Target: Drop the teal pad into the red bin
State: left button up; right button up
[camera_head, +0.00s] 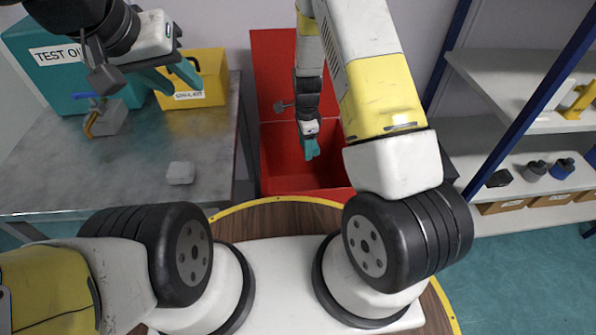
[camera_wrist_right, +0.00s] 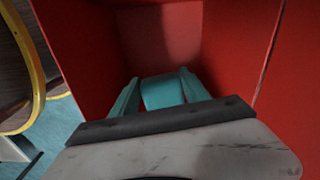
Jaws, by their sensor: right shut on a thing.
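The red bin (camera_head: 275,165) stands open beyond my base, with a raised red panel at its back. It fills most of the right wrist view (camera_wrist_right: 235,50). My right gripper (camera_head: 311,152) points down into the bin's opening. In the right wrist view the teal pad (camera_wrist_right: 162,92) sits between its two teal fingers, which are shut on it, with red walls around. In the head view the pad is hard to tell from the fingers. My left gripper (camera_head: 182,83) is at the upper left over the metal table, its teal fingers apart with nothing between them.
On the metal table (camera_head: 110,185) are a teal box marked as test oil (camera_head: 62,80), a yellow box (camera_head: 208,80), a grey block (camera_head: 181,172) and a small clamp-like tool (camera_head: 105,118). Shelves (camera_head: 520,155) with small items stand at right. A yellow-edged wooden round surface surrounds my base.

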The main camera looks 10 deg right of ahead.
jog(key=shift+f, duration=0.4)
jog(key=o, duration=1.4)
jog(key=shift+r, duration=3.9)
jog(key=shift+r, duration=0.1)
